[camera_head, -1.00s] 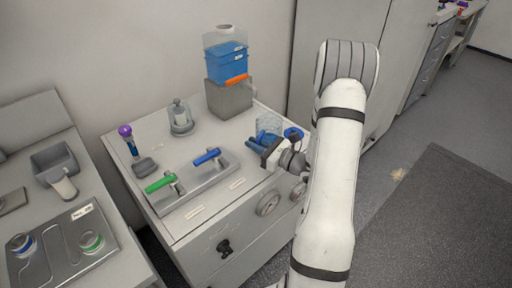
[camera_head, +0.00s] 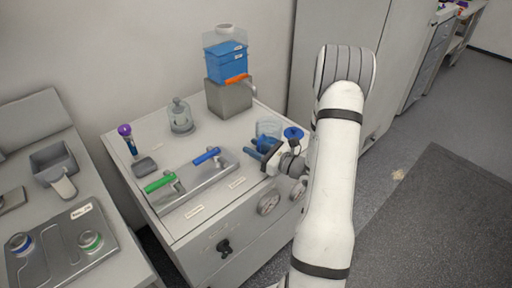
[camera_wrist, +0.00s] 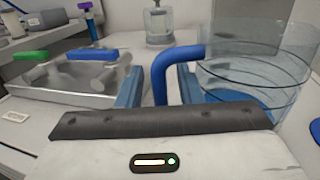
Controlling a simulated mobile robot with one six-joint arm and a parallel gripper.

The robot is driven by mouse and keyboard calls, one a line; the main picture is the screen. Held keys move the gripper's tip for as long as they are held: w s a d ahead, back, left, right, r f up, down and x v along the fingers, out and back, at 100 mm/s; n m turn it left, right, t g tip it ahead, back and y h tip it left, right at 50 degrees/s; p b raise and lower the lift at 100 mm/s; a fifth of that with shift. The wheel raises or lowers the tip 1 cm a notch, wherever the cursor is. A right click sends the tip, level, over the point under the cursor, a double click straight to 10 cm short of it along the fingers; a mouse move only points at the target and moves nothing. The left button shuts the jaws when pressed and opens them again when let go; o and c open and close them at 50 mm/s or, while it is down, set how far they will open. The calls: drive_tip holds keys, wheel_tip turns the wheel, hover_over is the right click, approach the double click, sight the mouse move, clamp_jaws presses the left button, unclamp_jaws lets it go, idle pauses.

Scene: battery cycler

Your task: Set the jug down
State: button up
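The clear jug (camera_head: 268,128) stands upright on the right part of the bench top, beyond my gripper. In the wrist view the jug (camera_wrist: 255,60) is at the right, with some blue liquid low inside. Its blue handle (camera_wrist: 160,84) rises between the fingers of my gripper (camera_wrist: 158,88). The fingers are spread, with a visible gap on each side of the handle. In the head view my gripper (camera_head: 264,154) is low beside the jug, at its near side. The jug's base is partly hidden behind the gripper.
A metal fixture (camera_head: 197,184) with green and blue handles lies left of my gripper. A blue container on a grey block (camera_head: 230,98) and a glass bottle (camera_head: 180,118) stand behind. A round blue piece (camera_head: 293,133) is right of the jug, near my wrist.

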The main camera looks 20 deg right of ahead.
drive_tip(key=shift+r, duration=0.15)
drive_tip(key=shift+s+d, duration=0.2)
drive_tip(key=b+v, duration=0.1)
drive_tip(key=v, duration=1)
drive_tip(key=s+a+r+n+g, duration=0.3)
drive_tip(key=s+a+n+g, duration=0.1)
drive_tip(key=a+n+g, duration=0.4)
drive_tip(key=s+a+r+n+g, duration=0.3)
drive_tip(key=s+a+n+g, duration=0.25)
drive_tip(key=a+n, duration=0.35)
drive_tip(key=s+r+n+h, duration=0.5)
drive_tip(key=n+h, duration=0.5)
drive_tip(key=n, duration=0.2)
drive_tip(key=shift+s+r+t, duration=0.15)
drive_tip(key=shift+r+t, duration=0.3)
drive_tip(key=shift+r, duration=0.1)
